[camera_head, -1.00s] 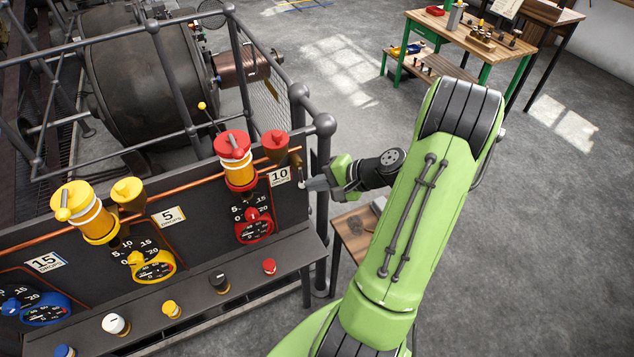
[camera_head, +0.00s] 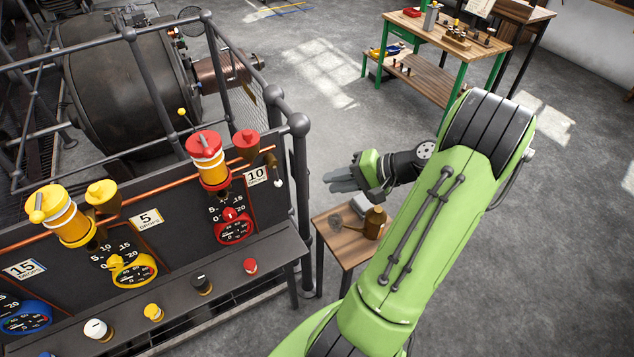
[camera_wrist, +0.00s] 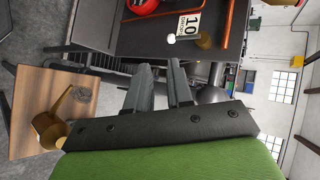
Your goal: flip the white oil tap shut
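The oil tap is a small brass fitting at the right end of the copper pipe, beside the "10 drops" plate. Its white ball-ended lever (camera_head: 278,183) hangs down from the brass body in the head view. In the wrist view the white ball (camera_wrist: 172,39) shows beyond my fingertips, beside the brass body (camera_wrist: 204,40). My gripper (camera_head: 333,180) is to the right of the tap, clear of it, with nothing between its fingers. In the wrist view its two fingers (camera_wrist: 160,66) stand apart with a narrow gap.
A small wooden table (camera_head: 337,243) with a brass can (camera_head: 375,222) stands below my gripper. A dark railing post (camera_head: 299,125) rises right of the panel (camera_head: 175,235). Red and yellow oilers, dials and knobs line the panel. A green-legged workbench (camera_head: 430,35) is far back.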

